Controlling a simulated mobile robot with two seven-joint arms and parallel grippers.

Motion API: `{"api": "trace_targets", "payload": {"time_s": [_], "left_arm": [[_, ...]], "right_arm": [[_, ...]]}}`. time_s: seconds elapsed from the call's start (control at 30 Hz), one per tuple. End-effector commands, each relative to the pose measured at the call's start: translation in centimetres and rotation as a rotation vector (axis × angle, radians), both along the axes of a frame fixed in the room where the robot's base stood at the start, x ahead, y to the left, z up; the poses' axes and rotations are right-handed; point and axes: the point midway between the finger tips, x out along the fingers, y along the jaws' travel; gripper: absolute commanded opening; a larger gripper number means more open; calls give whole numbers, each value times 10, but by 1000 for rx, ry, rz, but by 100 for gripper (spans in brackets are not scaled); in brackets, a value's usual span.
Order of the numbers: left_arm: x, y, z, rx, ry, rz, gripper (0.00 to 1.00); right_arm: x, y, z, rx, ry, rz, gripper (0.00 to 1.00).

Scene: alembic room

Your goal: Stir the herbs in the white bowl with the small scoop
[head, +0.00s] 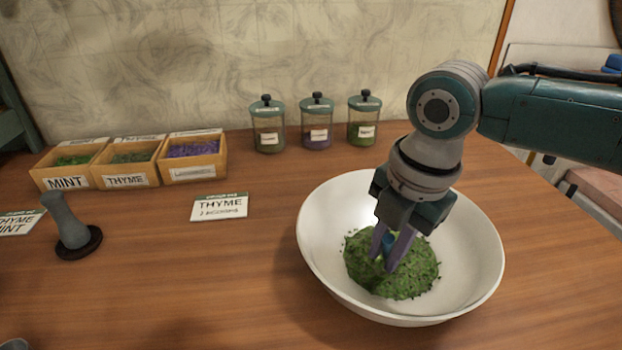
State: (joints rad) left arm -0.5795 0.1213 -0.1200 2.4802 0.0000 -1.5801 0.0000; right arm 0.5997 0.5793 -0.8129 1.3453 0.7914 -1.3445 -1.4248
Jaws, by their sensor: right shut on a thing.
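The white bowl (468,274) stands on the table at the right of the head view. A mound of chopped green herbs (410,277) lies in its bottom. My right gripper (383,262) reaches down into the bowl, with its purple fingertips at the herbs. It is shut on a small blue thing (389,241), likely the handle of the small scoop. Only a little of it shows between the fingers; the rest is hidden by the fingers and herbs. My left gripper is not in view.
Wooden boxes marked MINT (68,179) and THYME (125,175), and one with purple bits (194,168), stand back left. Lidded jars (317,130) line the wall. A THYME card (220,206) lies left of the bowl, with a grey pestle-like tool (67,222) farther left.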

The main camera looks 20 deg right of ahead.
Motion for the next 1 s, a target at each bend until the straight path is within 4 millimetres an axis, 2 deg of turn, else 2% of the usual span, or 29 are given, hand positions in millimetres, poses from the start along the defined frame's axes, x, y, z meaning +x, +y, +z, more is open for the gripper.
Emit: {"api": "trace_targets", "payload": {"time_s": [1.0], "left_arm": [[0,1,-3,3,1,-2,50]], "right_arm": [[0,0,-6,0,1,0,0]]}}
